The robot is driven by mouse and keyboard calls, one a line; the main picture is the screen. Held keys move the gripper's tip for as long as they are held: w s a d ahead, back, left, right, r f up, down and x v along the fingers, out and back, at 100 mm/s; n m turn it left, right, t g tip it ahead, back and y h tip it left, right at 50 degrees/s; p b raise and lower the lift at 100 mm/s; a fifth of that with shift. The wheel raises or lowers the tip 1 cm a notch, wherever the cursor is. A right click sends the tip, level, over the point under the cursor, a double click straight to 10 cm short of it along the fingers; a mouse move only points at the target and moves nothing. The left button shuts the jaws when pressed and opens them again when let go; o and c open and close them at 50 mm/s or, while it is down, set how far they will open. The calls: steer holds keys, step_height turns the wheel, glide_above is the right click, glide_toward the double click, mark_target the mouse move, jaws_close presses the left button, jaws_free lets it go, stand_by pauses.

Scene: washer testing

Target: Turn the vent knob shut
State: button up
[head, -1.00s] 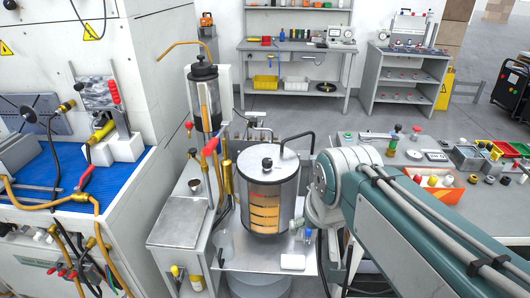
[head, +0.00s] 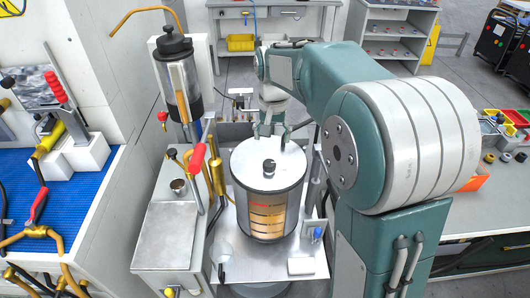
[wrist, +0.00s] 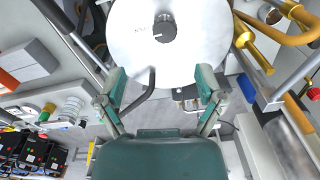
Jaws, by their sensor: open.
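The vent knob (head: 269,167) is a small dark knob on the round metal lid (head: 250,160) of a cylindrical vessel with an amber window. In the wrist view the knob (wrist: 164,28) has a light pointer mark and sits at the top, beyond my fingertips. My gripper (head: 270,132) is over the far rim of the lid, behind the knob and apart from it. In the wrist view my gripper (wrist: 160,84) shows its two fingers spread wide with nothing between them. A dark bent pipe (wrist: 140,95) shows below the lid between the fingers.
A tall dark-capped cylinder (head: 176,75) and a red-handled lever (head: 197,160) stand left of the vessel. Brass pipes (wrist: 258,45) run right of the lid in the wrist view. A bare metal plate (head: 168,235) lies at front left. A side table (head: 480,215) is at right.

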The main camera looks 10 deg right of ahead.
mark_target(269, 162)
steer(key=f, duration=0.3)
steer(key=w+f, duration=0.1)
steer(key=f, duration=0.7)
steer(key=shift+w+a+f, duration=0.1)
steer(key=shift+w+f, duration=0.15)
steer(key=shift+w, duration=0.1)
steer(key=c, duration=1.1)
